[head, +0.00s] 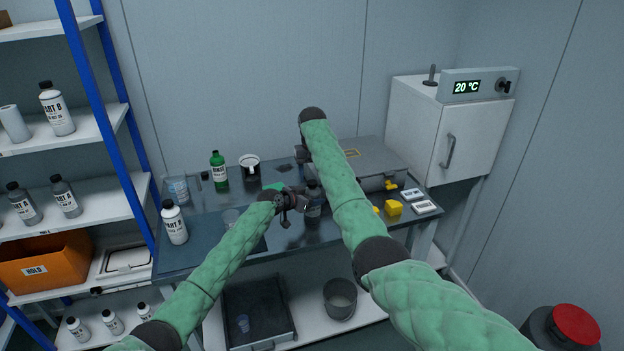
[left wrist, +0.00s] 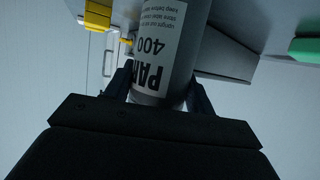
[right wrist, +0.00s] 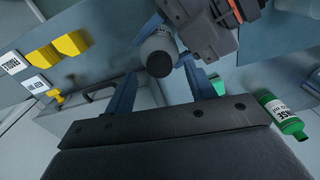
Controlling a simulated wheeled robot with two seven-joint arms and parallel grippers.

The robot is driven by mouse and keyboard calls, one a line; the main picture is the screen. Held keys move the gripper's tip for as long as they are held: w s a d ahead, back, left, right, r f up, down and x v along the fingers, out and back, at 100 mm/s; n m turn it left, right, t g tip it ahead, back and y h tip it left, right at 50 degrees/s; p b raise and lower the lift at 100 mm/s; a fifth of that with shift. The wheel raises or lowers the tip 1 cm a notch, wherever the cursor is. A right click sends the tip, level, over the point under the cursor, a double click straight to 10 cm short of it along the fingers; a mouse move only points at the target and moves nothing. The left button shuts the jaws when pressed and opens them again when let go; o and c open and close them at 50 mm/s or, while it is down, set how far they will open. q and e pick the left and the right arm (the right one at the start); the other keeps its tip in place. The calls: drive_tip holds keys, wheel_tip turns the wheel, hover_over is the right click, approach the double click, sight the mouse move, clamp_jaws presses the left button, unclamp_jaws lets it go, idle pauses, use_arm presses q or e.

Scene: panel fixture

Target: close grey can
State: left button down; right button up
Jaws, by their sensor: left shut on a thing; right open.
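The grey can (head: 314,207) stands upright over the dark table, with a white label that reads PART and 400 in the left wrist view (left wrist: 160,50). My left gripper (head: 297,202) is shut on its body from the left. A dark round cap (right wrist: 158,55) shows at the can's top in the right wrist view and appears to sit on it. My right arm hides part of this area in the head view.
A green bottle (head: 219,171), a dark cup with white inside (head: 250,168) and a white bottle (head: 174,222) stand on the table's left. A grey case (head: 370,160) lies behind my right arm. Yellow blocks (head: 394,208) and label cards (head: 424,207) lie at right, near a white oven (head: 425,125).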

wheel_tip(320, 180, up, 10)
idle(0.4)
drive_tip(key=shift+f, duration=0.1)
use_arm(q)
drive_tip(key=shift+c, duration=2.2)
unclamp_jaws()
drive_tip(key=b+v, duration=0.2)
drive_tip(key=v, duration=0.5)
drive_tip(key=shift+s+a+b, duration=0.2)
drive_tip(key=shift+a+b, duration=0.1)
use_arm(e)
wheel_tip(320, 180, down, 3)
drive_tip(key=shift+r, duration=0.2)
use_arm(q)
drive_tip(key=shift+r, duration=0.1)
